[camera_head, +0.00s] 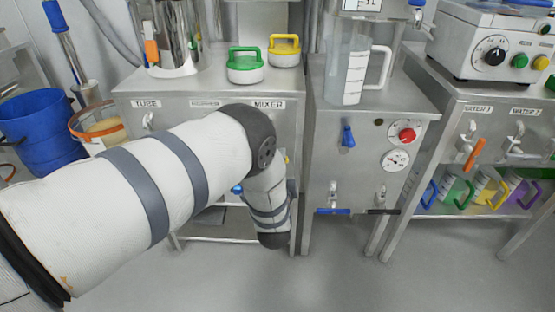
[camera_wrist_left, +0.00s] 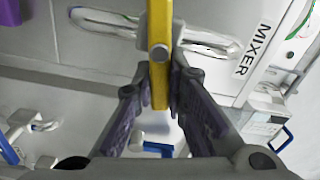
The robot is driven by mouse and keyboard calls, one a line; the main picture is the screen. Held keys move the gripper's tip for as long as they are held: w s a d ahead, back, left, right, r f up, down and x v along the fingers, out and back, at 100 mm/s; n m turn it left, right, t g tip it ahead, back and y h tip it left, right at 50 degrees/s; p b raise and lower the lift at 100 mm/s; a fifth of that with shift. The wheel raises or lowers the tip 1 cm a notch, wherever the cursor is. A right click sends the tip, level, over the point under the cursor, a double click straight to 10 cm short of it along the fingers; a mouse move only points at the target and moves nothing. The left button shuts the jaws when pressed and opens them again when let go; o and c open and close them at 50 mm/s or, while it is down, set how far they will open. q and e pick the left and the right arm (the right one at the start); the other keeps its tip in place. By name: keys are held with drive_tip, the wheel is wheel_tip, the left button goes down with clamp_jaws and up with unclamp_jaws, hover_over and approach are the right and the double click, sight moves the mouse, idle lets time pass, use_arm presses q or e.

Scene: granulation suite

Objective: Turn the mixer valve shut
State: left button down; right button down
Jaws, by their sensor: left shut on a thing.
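The mixer valve's yellow handle (camera_wrist_left: 159,45) stands upright in the left wrist view, beside the MIXER label (camera_wrist_left: 255,50). My left gripper (camera_wrist_left: 160,80) is shut on this handle, one finger on each side of it. In the head view the MIXER label (camera_head: 268,104) shows on the steel cabinet front. There my white left arm covers most of the valve and hides the gripper. My right gripper is in neither view.
A steel cabinet (camera_head: 290,88) carries a steel vessel (camera_head: 178,40), a green-lidded container (camera_head: 245,66) and a yellow-lidded one (camera_head: 284,50). Another cabinet (camera_head: 345,170) with a red knob (camera_head: 407,134) stands close to the right. A blue bucket (camera_head: 38,130) is at left. Floor in front is clear.

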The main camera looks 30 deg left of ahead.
use_arm(q)
drive_tip(key=shift+s+f+m, duration=0.1)
drive_tip(key=shift+f+m, duration=0.3)
drive_tip(key=shift+m, duration=0.7)
drive_tip(key=shift+b, duration=0.3)
drive_tip(key=c, duration=1.6)
unclamp_jaws()
drive_tip(key=shift+a, duration=0.1)
drive_tip(key=v, duration=1.2)
